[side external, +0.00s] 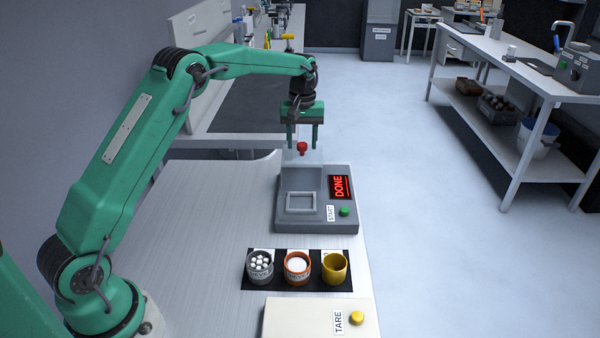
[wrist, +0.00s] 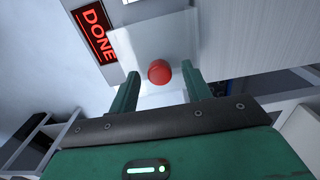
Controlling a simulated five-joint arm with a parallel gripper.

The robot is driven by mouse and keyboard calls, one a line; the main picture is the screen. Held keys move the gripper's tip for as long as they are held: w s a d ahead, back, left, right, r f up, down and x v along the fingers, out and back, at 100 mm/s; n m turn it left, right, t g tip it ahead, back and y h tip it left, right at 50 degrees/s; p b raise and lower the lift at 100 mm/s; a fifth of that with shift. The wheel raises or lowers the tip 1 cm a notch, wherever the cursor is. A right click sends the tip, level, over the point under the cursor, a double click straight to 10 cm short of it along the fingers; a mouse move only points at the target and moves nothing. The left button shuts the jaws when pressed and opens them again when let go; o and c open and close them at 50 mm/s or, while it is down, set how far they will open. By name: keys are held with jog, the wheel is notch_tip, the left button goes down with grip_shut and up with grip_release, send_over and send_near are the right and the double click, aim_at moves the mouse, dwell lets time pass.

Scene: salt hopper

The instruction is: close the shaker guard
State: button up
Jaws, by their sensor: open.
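The grey shaker (side external: 290,215) stands on the table with a red DONE display (side external: 340,187) and a green START button (side external: 345,212). Its clear guard (side external: 302,172) stands raised at the back of the machine, and a red knob (side external: 302,148) is on it. The square holder (side external: 300,202) in front is uncovered. My gripper (side external: 302,147) is open, pointing down, with its fingers on either side of the red knob. In the wrist view the knob (wrist: 159,73) sits between the two fingers, with a gap visible on each side. The display (wrist: 95,31) also shows there.
In front of the shaker, a black mat (side external: 248,283) holds a grey cup of white balls (side external: 260,268), an orange cup (side external: 298,270) and a yellow cup (side external: 335,270). A cream scale (side external: 295,318) with a yellow TARE button (side external: 357,318) is nearest the camera. The table's left part is clear.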

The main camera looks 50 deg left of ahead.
jog(key=shift+c, duration=0.5)
grip_shut()
jog(key=shift+s+d, duration=0.1)
jog(key=s+d, duration=0.8)
jog(key=shift+s+d, duration=0.2)
jog(key=shift+d, duration=0.1)
jog(key=shift+r, duration=0.1)
jog(key=shift+o, duration=0.5)
grip_release()
